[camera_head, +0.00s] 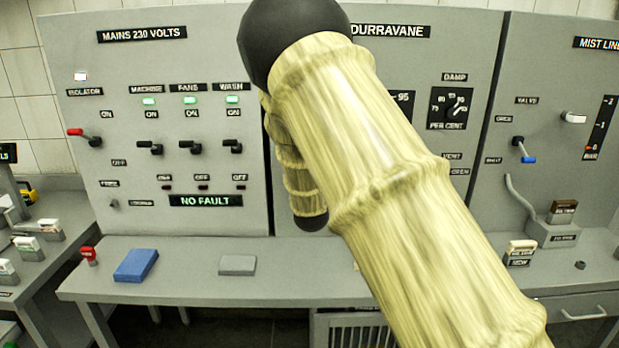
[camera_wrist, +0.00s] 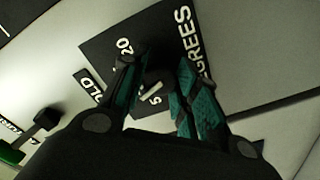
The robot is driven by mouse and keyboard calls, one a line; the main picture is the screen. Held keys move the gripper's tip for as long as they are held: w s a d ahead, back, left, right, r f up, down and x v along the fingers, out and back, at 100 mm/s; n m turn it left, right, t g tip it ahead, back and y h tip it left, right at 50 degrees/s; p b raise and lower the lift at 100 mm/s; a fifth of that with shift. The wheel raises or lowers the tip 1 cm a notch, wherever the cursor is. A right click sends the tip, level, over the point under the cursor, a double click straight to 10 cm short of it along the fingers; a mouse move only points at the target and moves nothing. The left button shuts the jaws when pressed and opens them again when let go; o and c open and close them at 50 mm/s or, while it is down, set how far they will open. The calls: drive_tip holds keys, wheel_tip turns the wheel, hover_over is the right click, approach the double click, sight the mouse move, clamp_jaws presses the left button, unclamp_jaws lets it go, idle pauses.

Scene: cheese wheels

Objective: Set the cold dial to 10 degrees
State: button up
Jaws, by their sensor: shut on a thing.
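In the wrist view, the cold dial's black plate (camera_wrist: 103,47) carries white figures, with 20 and 5 readable, and part of the word DEGREES. A partly hidden label (camera_wrist: 90,85) beside it reads OLD. My gripper (camera_wrist: 166,62) has its two teal-padded fingers on either side of the dial's dark knob (camera_wrist: 153,91) and is shut on it. A short white pointer mark shows on the knob close to the 5; the fingers hide much of the scale, so the exact setting cannot be told. In the head view my arm hides the cold dial and my gripper.
A damp dial (camera_head: 450,108) sits right of my arm on the same grey panel. Switch levers (camera_head: 190,147) and a red-handled isolator (camera_head: 85,137) are on the left panel. A blue block (camera_head: 136,265) and a grey block (camera_head: 237,265) lie on the bench.

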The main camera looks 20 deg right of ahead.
drive_tip(key=shift+f, duration=0.1)
idle(0.3)
drive_tip(key=o, duration=1)
drive_tip(key=shift+s, duration=0.15)
drive_tip(key=v, duration=0.7)
drive_tip(key=shift+s, duration=0.15)
